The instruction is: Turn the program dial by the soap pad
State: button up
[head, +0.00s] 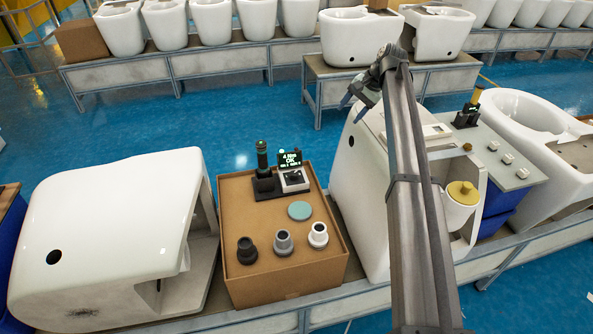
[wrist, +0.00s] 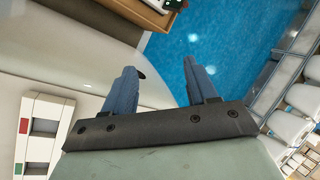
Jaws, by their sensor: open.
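The program dial (head: 292,178) is a dark knob on a small white unit with a lit display (head: 289,158), standing on a cardboard box. The soap pad (head: 300,210) looks to be the flat teal disc just in front of it on the box top. My gripper (head: 353,105) is open and empty, high to the right of the box, above the white toilet housing. In the wrist view the blue fingers of my gripper (wrist: 163,78) are spread apart with nothing between them. Only a corner of the box (wrist: 140,12) shows there; the dial is not clearly visible.
A dark upright cylinder (head: 262,158) stands left of the dial. Black (head: 246,250), grey (head: 283,242) and white (head: 318,235) round fittings stand at the box front. White toilet bodies flank the box on the left (head: 110,230) and right (head: 350,200). Air above the box is clear.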

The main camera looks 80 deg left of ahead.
jog(key=s+a+f+m+h, duration=0.25)
jog(key=s+f, duration=0.25)
jog(key=s, duration=0.4)
jog(key=m+h, duration=0.2)
jog(key=m, duration=0.1)
send_near(294, 173)
jog(key=shift+y, duration=0.25)
jog(key=x, duration=0.8)
jog(key=shift+s+d+f, duration=0.15)
jog(key=shift+f, duration=0.15)
jog(key=c, duration=1.1)
jog(key=shift+o, duration=0.2)
